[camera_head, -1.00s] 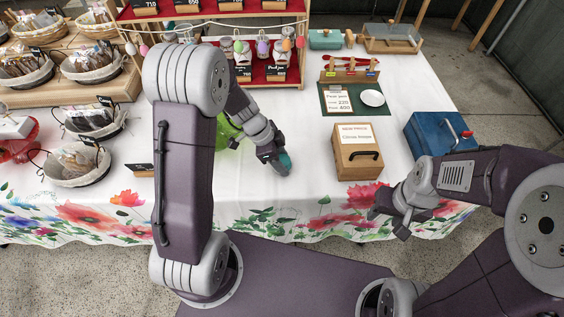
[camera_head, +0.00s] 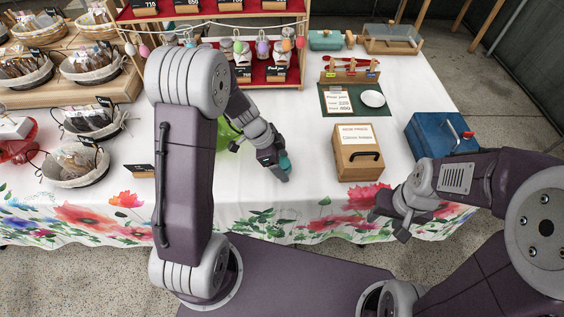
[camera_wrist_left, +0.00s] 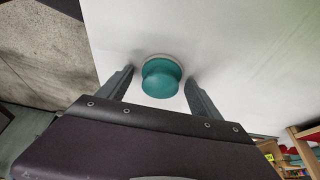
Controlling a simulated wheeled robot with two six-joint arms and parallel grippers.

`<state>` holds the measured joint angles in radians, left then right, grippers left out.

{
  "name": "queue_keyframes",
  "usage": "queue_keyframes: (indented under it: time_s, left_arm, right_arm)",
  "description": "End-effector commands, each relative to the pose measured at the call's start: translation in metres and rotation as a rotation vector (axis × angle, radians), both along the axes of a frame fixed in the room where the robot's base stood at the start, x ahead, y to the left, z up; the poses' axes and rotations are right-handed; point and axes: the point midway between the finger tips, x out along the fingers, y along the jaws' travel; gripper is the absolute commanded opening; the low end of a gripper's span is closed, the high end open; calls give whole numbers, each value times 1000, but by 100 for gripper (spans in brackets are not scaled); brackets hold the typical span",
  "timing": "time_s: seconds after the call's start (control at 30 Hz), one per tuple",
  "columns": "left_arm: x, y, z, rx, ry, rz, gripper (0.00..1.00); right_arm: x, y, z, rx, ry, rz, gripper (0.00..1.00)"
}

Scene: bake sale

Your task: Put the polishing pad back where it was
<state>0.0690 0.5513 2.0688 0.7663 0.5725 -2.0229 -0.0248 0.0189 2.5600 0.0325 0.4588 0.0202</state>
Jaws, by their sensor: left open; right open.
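The polishing pad appears to be the round teal knob on a pale disc (camera_wrist_left: 160,78), standing on the white tablecloth. In the head view the teal pad (camera_head: 286,161) is mostly hidden by my left gripper (camera_head: 279,172). My left gripper is open. In the left wrist view its two fingers are on either side of the pad, with a visible gap on each side. My right gripper (camera_head: 388,223) is open and empty, at the table's front edge on the right.
A wooden box (camera_head: 358,164) with a price card and a blue box (camera_head: 436,134) stand to the right. A green board (camera_head: 357,108) with a white disc lies behind them. A green item (camera_head: 226,134) is partly behind my left arm. Cloth is clear around the pad.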

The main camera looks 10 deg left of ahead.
Motion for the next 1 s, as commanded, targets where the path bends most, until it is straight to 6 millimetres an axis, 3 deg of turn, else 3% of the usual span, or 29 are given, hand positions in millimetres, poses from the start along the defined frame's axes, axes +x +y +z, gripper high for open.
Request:
queue_keyframes:
  time_s: [0.17,0.4,0.6,0.87,1.0]
  left_arm:
    - [0,2,11,0,-3,2,74]
    - [-5,25,69,1,-7,3,74]
    - [-11,40,104,1,-3,2,74]
    - [-13,45,114,2,1,4,74]
    - [-33,44,107,45,88,176,74]
  right_arm:
    - [0,0,9,0,0,0,48]
    - [0,0,21,0,0,0,48]
    - [0,0,27,0,0,0,48]
    - [0,0,28,0,0,0,48]
    - [0,0,28,0,0,0,48]
